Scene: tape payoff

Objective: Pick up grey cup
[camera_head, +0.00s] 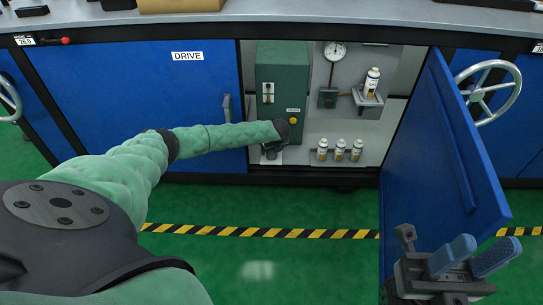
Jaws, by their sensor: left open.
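My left arm reaches into the open cabinet bay. My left gripper (272,151) is low in front of the green box and points down; it is small, dark and partly hidden by its own wrist, and it is open. A pale grey shape (271,159) shows right at its fingers; I cannot tell whether this is the grey cup. No other grey cup can be made out. My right gripper (473,256) is at the lower right, in front of the open blue door, with its two blue fingers apart and nothing between them.
The green box (281,78) stands in the bay. Several white bottles with yellow bands (339,150) stand on a low shelf to its right, and another bottle (371,83) on a higher one. The blue door (443,160) swings out at right. The green floor (300,263) is clear.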

